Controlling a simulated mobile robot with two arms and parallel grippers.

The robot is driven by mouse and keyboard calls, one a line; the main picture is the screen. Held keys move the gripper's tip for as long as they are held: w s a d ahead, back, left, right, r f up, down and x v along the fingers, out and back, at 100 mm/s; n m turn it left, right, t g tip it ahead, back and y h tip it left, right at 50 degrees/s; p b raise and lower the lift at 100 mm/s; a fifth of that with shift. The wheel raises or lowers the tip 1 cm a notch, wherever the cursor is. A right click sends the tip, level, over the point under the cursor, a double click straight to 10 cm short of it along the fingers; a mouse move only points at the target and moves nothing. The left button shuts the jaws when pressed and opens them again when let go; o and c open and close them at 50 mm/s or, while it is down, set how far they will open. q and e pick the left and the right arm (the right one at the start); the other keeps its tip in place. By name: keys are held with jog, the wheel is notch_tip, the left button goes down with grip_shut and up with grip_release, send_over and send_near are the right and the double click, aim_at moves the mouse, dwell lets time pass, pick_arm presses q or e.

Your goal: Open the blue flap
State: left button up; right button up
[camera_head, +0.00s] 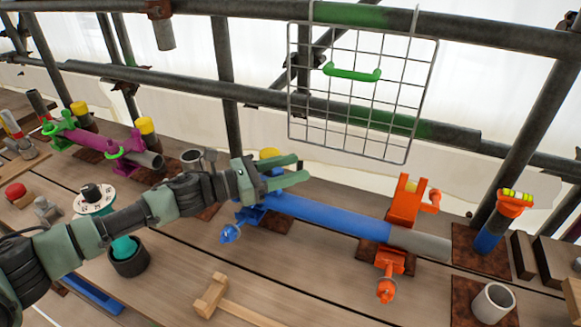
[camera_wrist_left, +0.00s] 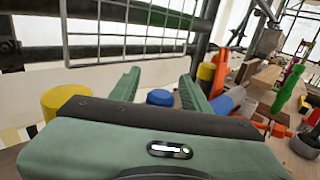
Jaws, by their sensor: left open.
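A blue clamp (camera_head: 250,214) with a blue knob (camera_head: 230,233) sits at the left end of the blue tube (camera_head: 325,216). My left gripper (camera_head: 303,170) is open and empty, above and just behind this clamp, and its wrist covers part of it. I cannot make out the blue flap's position. In the left wrist view, a round blue part (camera_wrist_left: 160,97) shows between the open fingers (camera_wrist_left: 163,78), beyond them and apart from them. The blue tube also shows there (camera_wrist_left: 228,102), beyond the right finger. My right gripper is not in view.
A wire mesh panel (camera_head: 350,125) with a green handle (camera_head: 352,73) hangs behind the clamp, close to the fingers. An orange clamp (camera_head: 404,202) stands with its upper part raised. A wooden mallet (camera_head: 212,296) lies in front. A yellow-capped post (camera_head: 269,154) stands behind the gripper.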

pick_arm(q)
grip_shut()
dwell(1.3)
